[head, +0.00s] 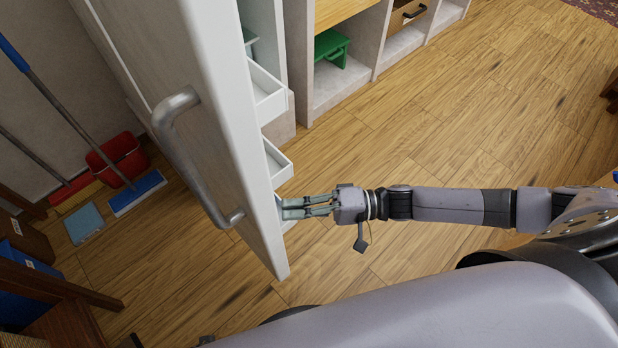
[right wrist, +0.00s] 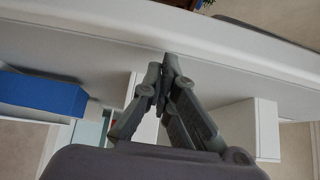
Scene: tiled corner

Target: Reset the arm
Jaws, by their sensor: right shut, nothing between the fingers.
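My right arm reaches in from the right in the head view. My right gripper (head: 308,207) is shut and empty, with its fingertips close to the inner side of an open white door (head: 228,120). In the right wrist view the fingertips (right wrist: 168,72) meet in front of the door's white inner panel (right wrist: 215,78); I cannot tell if they touch it. The door has a grey metal handle (head: 180,150) on its outer side, away from the gripper. My left gripper is not in view.
White door shelves (head: 274,165) stick out beside the gripper. Low cubbies (head: 350,85) with a green stool (head: 332,48) stand at the back. Wooden floor (head: 450,130) is clear beyond my right arm.

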